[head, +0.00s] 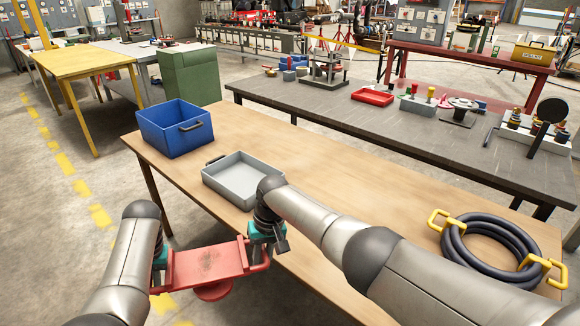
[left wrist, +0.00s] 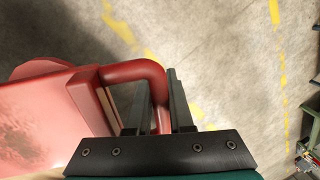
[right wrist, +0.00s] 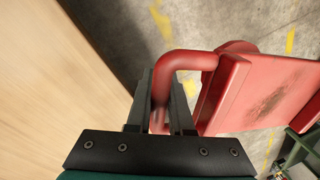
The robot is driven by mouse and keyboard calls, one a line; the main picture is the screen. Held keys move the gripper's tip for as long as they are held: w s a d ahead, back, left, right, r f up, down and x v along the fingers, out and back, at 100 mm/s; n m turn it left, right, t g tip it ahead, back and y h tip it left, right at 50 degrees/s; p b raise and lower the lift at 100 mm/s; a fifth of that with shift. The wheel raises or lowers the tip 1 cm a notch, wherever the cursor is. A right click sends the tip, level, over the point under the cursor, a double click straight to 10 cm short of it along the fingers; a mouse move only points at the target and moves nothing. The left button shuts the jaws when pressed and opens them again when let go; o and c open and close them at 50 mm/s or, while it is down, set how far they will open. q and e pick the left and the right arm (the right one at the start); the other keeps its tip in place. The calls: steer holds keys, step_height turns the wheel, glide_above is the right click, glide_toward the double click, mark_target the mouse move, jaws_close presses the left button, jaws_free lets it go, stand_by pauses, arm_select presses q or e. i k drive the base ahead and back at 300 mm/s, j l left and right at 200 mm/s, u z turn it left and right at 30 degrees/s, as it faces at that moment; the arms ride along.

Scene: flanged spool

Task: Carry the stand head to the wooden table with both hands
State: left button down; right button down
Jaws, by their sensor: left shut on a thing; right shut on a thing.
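The stand head (head: 208,264) is a red plate with a loop handle at each end and a round part below. It hangs in front of the wooden table's near edge, over the floor, roughly level. My left gripper (head: 160,272) is shut on its left handle; the bent red bar passes between the fingers in the left wrist view (left wrist: 158,95). My right gripper (head: 266,242) is shut on its right handle, close by the table edge; the right wrist view (right wrist: 163,100) shows the bar between its fingers. The wooden table (head: 330,190) has a bare light-brown top.
On the wooden table are a blue bin (head: 175,128), a grey tray (head: 243,180) and, at the right, a coiled dark hose (head: 490,250) with yellow handles. Table top between tray and hose is bare. A dark workbench (head: 400,115) stands behind.

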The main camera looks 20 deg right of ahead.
mark_target(356, 211)
steer(key=i+z, duration=0.25)
steer(key=z, duration=0.15)
steer(key=i+z, duration=0.55)
steer(key=z, duration=0.15)
steer(key=i+z, duration=0.2)
steer(key=z, duration=0.15)
